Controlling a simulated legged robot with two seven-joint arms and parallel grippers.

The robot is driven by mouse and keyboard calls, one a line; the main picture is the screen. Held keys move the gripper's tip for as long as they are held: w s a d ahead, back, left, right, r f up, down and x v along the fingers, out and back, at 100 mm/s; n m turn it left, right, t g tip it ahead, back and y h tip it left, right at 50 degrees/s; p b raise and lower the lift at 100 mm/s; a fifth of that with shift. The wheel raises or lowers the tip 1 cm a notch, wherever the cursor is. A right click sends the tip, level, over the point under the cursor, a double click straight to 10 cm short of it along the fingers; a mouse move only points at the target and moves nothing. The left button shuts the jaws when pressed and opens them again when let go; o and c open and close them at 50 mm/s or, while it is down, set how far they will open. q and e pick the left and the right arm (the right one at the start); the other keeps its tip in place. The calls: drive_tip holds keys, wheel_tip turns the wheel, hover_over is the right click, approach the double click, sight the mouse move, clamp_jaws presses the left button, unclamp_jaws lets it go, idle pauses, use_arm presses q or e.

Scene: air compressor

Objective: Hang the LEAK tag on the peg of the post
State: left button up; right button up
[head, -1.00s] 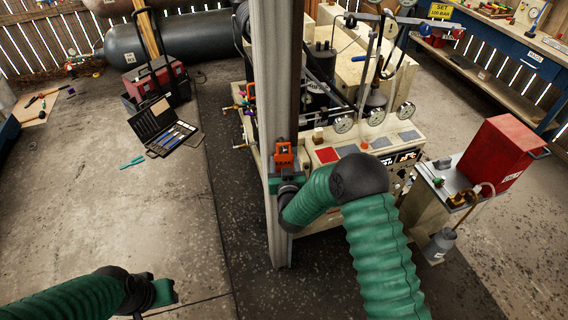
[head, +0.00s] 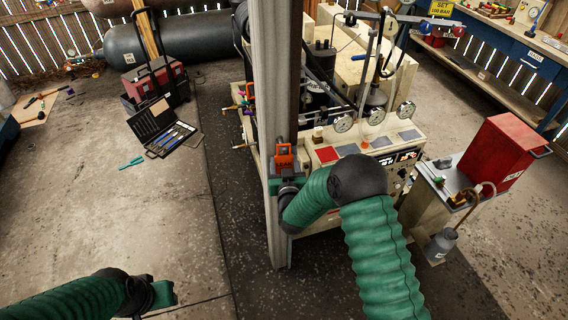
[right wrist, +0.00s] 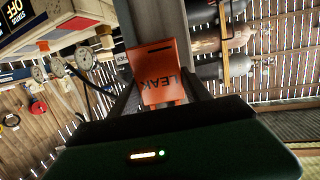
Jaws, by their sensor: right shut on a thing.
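The orange LEAK tag (head: 284,158) is in front of the lower part of the grey post (head: 275,110) in the head view. My right gripper (head: 286,176) is shut on the tag's lower part and holds it upright, close to the post. In the right wrist view the LEAK tag (right wrist: 160,74) stands between the fingers, with a dark slot near its top edge and the post behind it. The peg cannot be made out clearly; whether the tag touches it I cannot tell. My left gripper (head: 165,292) is empty at the lower left, its fingers too small to judge.
The compressor panel with gauges (head: 343,124) stands just right of the post. A red box (head: 500,150) on a cart is farther right. An open tool case (head: 165,130) and teal pliers (head: 131,162) lie on the floor at left. The floor left of the post is mostly clear.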

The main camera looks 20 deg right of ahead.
drive_tip(key=o, duration=1.4)
drive_tip(key=shift+s, duration=0.15)
drive_tip(key=b+v, duration=0.2)
drive_tip(key=v, duration=1.5)
drive_tip(key=s+d+f+g+y, duration=0.1)
drive_tip(key=s+g, duration=0.3)
drive_tip(key=s, duration=0.2)
drive_tip(key=s+d+f+n+g+y, duration=0.1)
drive_tip(key=s+g, duration=0.3)
drive_tip(key=s, duration=0.1)
drive_tip(key=s+d+f+n+g, duration=0.1)
drive_tip(key=s+g, duration=0.4)
drive_tip(key=s, duration=0.1)
drive_tip(key=shift+s+d+f+y, duration=0.3)
drive_tip(key=shift+d+f+y, duration=0.1)
